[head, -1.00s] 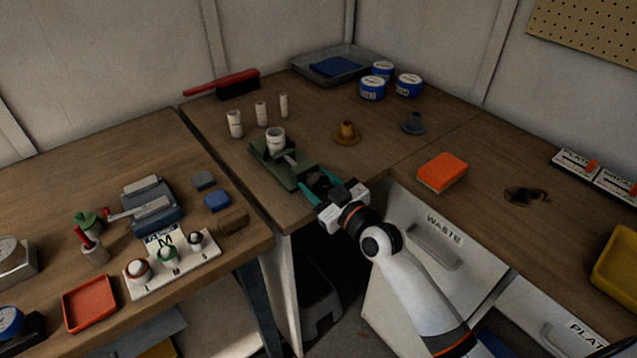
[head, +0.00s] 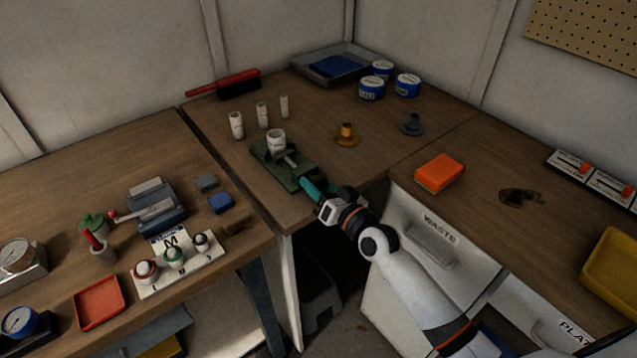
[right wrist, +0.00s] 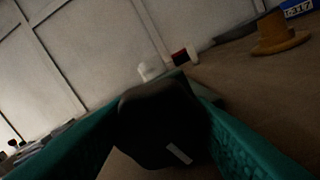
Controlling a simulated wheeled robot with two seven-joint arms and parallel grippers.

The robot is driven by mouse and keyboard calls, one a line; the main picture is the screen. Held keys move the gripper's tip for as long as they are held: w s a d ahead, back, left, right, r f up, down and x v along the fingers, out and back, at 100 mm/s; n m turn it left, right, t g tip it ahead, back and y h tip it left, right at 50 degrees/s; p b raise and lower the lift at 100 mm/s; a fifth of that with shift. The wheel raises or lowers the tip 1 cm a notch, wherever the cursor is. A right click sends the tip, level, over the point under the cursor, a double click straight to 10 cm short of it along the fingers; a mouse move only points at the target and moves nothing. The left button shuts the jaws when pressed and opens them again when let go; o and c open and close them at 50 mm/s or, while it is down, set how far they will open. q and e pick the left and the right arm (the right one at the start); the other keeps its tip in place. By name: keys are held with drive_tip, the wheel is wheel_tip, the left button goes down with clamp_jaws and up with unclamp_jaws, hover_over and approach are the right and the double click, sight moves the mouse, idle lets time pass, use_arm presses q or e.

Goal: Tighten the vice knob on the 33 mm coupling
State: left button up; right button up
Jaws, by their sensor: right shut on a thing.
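The green vice (head: 268,156) stands near the front corner of the middle bench and holds the white coupling (head: 276,138) upright in its jaws. Its screw points toward my right gripper. My right gripper (head: 308,187), with teal fingers, is at the vice's near end. In the right wrist view the dark vice knob (right wrist: 165,125), with a short white mark, sits between both teal fingers, and the gripper is shut on it. The knob is hidden by the fingers in the head view. My left gripper is out of view.
Several white couplings (head: 262,115) stand behind the vice. A brass flanged piece (head: 346,136) and a grey one (head: 412,125) stand to its right. An orange block (head: 439,173) lies on the right bench. Blue tins (head: 372,88) stand farther back.

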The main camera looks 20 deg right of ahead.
drive_tip(key=shift+m, duration=0.6)
